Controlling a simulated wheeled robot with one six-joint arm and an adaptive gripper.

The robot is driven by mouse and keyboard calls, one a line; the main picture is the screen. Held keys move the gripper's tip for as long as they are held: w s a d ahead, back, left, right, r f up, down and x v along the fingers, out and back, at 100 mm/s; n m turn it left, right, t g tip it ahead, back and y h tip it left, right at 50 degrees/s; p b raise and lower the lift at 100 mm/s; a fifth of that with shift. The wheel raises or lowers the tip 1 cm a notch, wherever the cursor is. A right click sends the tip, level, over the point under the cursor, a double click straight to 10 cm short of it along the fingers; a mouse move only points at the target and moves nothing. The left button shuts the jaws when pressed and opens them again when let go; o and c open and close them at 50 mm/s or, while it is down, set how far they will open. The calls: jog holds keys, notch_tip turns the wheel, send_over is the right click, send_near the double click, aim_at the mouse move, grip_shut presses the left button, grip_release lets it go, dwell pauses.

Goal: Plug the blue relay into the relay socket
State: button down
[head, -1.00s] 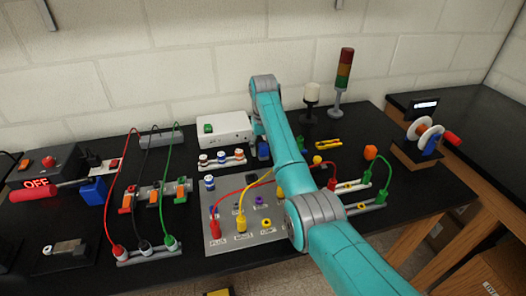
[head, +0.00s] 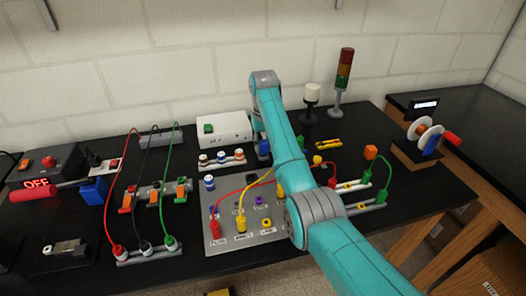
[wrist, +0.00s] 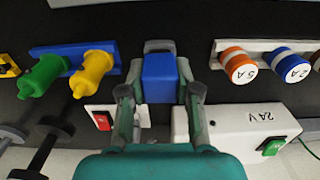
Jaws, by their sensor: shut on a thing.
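The blue relay (wrist: 160,78) is between the two fingers of my gripper (wrist: 160,90) in the wrist view, and the fingers are shut on its sides. A grey part (wrist: 159,45) shows just beyond the relay's upper end in that view. I cannot tell whether this is the relay socket or whether the relay touches it. In the head view a small blue patch of the relay (head: 263,147) shows beside my arm, which hides most of my gripper. I cannot make out the relay socket for certain in either view.
The white 24V box (wrist: 235,130) and the fuse strip (wrist: 260,47) are right of my gripper in the wrist view. Green (wrist: 43,75) and yellow (wrist: 92,73) plugs stand left, with a red switch (wrist: 102,121) below. A cabled grey panel (head: 225,235) lies in front.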

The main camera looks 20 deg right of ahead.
aim_at(263, 142)
jog(key=shift+r, duration=2.35)
